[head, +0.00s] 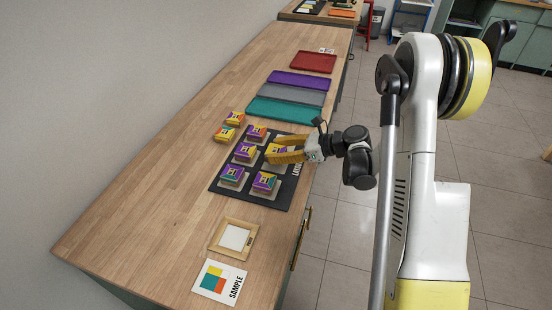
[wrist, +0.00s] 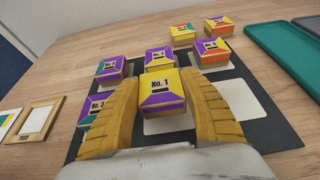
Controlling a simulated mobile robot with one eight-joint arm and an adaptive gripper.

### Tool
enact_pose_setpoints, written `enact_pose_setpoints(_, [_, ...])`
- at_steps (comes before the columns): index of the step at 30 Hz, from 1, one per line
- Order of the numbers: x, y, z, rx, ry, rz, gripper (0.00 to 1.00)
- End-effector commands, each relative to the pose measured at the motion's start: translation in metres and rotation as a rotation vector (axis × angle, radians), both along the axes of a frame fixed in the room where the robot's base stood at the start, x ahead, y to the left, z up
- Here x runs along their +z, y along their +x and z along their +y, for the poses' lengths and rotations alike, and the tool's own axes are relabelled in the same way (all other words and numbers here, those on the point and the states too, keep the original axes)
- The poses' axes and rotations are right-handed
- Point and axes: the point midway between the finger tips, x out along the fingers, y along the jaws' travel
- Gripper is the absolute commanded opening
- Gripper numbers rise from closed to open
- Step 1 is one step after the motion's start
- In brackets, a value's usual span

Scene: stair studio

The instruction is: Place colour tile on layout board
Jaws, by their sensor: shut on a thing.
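My gripper (head: 284,150) is shut on a yellow and purple tile (wrist: 161,89) marked No. 1; its yellow fingers press the tile's two sides in the wrist view. The tile is over a pale square of the dark layout board (wrist: 262,128); I cannot tell if it touches. The board also shows in the head view (head: 290,186). Several tiles sit on its other squares, among them a purple one (head: 245,151) and a multicoloured one (head: 264,182). A pale square (wrist: 239,94) right of the held tile is bare.
Teal (head: 292,111), grey, purple and red (head: 313,62) trays lie farther along the bench. A wooden frame (head: 222,251) and a SAMPLE card (head: 217,284) lie at the near end. The bench's left side is clear.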

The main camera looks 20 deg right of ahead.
Motion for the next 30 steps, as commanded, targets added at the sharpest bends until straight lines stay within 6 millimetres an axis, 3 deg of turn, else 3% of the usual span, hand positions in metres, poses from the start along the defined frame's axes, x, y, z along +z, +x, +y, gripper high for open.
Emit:
enact_pose_setpoints(1, [-0.013,0.000,0.000,0.000,0.000,0.000,0.19])
enact_pose_setpoints(4, [-0.025,0.000,0.000,0.000,0.000,0.000,0.19])
enact_pose_setpoints(15, [-0.027,0.000,0.000,0.000,0.000,0.000,0.19])
enact_pose_setpoints(16, [-0.027,0.000,0.000,0.000,0.000,0.000,0.53])
enact_pose_setpoints(18, [-0.026,0.000,0.000,0.000,0.000,0.000,0.71])
enact_pose_setpoints(30, [-0.020,-0.001,-0.002,-0.001,0.000,0.000,0.71])
